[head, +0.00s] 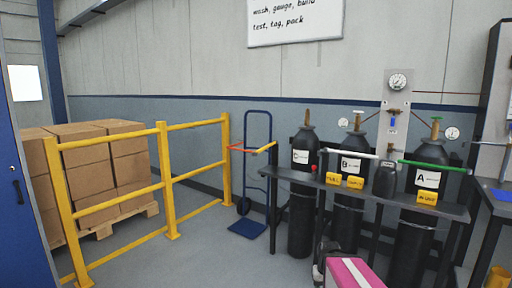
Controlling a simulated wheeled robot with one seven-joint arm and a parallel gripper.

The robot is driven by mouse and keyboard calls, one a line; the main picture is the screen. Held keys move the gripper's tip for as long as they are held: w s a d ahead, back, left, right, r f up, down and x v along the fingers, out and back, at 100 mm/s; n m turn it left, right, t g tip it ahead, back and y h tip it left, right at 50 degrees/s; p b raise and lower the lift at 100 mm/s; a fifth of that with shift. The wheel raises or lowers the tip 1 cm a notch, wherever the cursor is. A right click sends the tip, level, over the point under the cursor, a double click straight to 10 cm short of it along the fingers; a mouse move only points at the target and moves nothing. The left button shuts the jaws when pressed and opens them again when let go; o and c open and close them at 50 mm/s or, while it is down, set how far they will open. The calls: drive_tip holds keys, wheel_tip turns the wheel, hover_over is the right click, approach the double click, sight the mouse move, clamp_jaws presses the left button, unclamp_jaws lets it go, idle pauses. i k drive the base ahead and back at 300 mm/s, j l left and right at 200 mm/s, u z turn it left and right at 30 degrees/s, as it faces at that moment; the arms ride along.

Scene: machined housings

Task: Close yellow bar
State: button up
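A thin yellow bar (266,147) is at the left end of the gas cylinder rack, beside the black cylinder marked C. It meets the dark rack post and sticks out to the left, with a red piece at its far end, and does not lie across the cylinder's front. A white bar (347,153) and a green bar (435,166) run across in front of the other cylinders, B and A.
A dark shelf (400,201) with yellow tags fronts the cylinders. A blue hand truck (247,228) stands left of them. Yellow guard rails (168,190) and boxes on a pallet are farther left. A pink and white shape (354,272) shows at bottom; I cannot tell what it is.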

sight(265, 148)
drive_tip(key=i+j+z, duration=0.1)
drive_tip(key=j, duration=0.5)
drive_tip(key=i+j+z, duration=0.1)
drive_tip(key=j, duration=0.5)
drive_tip(key=i+j+z, duration=0.15)
drive_tip(key=j, duration=0.5)
drive_tip(key=i+j+z, duration=0.1)
drive_tip(key=j, duration=0.5)
drive_tip(key=i+j, duration=0.2)
drive_tip(key=i, duration=0.15)
drive_tip(key=i+j, duration=0.2)
drive_tip(key=i, duration=0.15)
drive_tip(key=z, duration=0.05)
